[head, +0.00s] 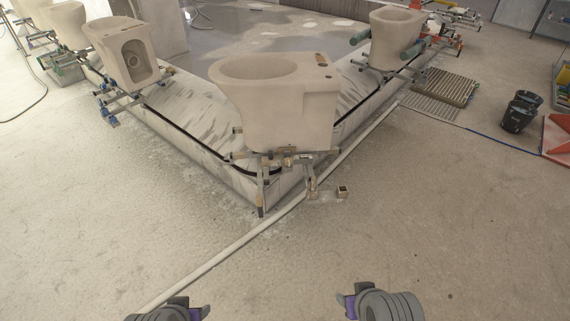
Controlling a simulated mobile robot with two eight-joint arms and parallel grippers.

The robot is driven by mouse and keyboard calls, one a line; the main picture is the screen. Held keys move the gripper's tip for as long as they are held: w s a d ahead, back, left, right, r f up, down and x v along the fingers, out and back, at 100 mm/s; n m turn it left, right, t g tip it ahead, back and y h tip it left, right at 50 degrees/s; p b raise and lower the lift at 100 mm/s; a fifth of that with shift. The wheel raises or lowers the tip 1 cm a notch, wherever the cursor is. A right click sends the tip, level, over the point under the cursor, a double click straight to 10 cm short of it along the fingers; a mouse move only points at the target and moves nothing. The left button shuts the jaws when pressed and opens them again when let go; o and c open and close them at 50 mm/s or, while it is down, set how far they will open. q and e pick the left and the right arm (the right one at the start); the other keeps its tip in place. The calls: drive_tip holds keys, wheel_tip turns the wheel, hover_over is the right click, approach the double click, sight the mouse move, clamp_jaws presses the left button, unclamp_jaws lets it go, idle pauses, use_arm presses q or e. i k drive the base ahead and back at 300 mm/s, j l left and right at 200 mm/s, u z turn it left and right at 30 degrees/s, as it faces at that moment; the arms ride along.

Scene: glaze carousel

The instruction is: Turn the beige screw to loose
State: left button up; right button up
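A beige toilet bowl (275,105) stands on a metal support frame (285,158) at the near corner of the carousel. A small beige block with a dark centre (342,191) sits at the outer end of a short arm low on this frame. Other small beige or brass-coloured fittings are on the frame; I cannot tell which part is the beige screw, or how tight it is. My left gripper (196,312) and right gripper (347,303) show at the bottom edge, well short of the frame and touching nothing visible. Their fingers are too little seen to tell their opening.
A pale pipe (235,248) runs diagonally along the floor in front of the carousel. More bowls stand on frames at the left (122,50) and right (393,35). The near floor is clear.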

sight(287, 162)
drive_tip(key=i+l+u, duration=0.2)
drive_tip(key=i, duration=0.25)
drive_tip(key=i+u, duration=0.15)
drive_tip(key=i, duration=0.3)
drive_tip(key=i+l+u, duration=0.2)
drive_tip(key=i, duration=0.25)
drive_tip(key=i+l+u, duration=0.2)
drive_tip(key=i+l, duration=0.15)
drive_tip(key=i, duration=0.05)
